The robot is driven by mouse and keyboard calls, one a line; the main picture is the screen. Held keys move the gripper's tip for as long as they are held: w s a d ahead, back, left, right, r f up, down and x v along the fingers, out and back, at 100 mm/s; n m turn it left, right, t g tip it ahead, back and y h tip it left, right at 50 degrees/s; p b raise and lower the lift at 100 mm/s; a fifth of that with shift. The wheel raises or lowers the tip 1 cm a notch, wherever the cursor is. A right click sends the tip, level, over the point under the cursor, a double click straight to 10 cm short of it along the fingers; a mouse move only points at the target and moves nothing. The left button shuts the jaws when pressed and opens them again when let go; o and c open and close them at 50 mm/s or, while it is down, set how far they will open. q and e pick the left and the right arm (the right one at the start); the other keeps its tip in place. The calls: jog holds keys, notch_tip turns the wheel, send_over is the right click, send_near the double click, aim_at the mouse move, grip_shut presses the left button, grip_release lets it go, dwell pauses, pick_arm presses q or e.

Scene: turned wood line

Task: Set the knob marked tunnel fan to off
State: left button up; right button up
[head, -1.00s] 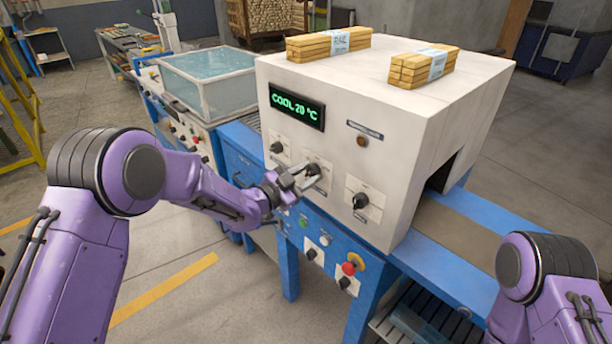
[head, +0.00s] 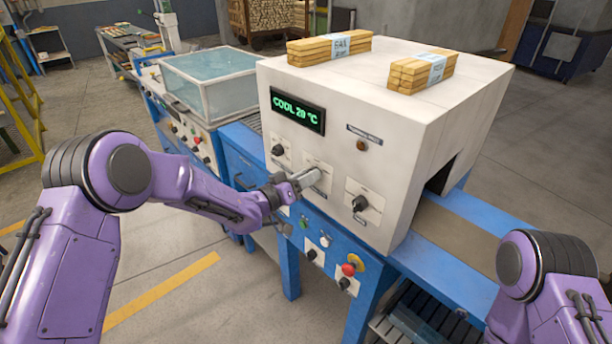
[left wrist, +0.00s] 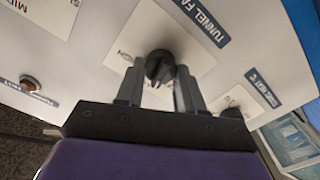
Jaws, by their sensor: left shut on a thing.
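The tunnel fan knob (left wrist: 160,66) is a dark round knob on a white plate, beside a blue label of which "TUNNEL FA" shows in the left wrist view. My left gripper (left wrist: 159,80) has a finger on each side of it and is shut on it. In the head view my left gripper (head: 307,180) is against the middle plate (head: 322,166) of the white machine's front, and hides the knob there. I cannot tell which setting the knob points to. My right gripper is out of view.
Dark knobs stand close on both sides, one to the left (head: 278,150) and one to the right (head: 360,203). A display (head: 297,111) reads "COOL 20 °C". A red button (head: 348,269) and others sit on the blue frame below. Plank bundles (head: 330,46) lie on top.

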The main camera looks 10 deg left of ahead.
pick_arm(q)
jog(key=shift+f+n+p, duration=0.15)
jog(key=shift+n+p, duration=0.6)
jog(key=shift+n, duration=3.55)
jog(key=o, duration=1)
jog(key=shift+o, duration=0.2)
jog(key=shift+a, duration=0.1)
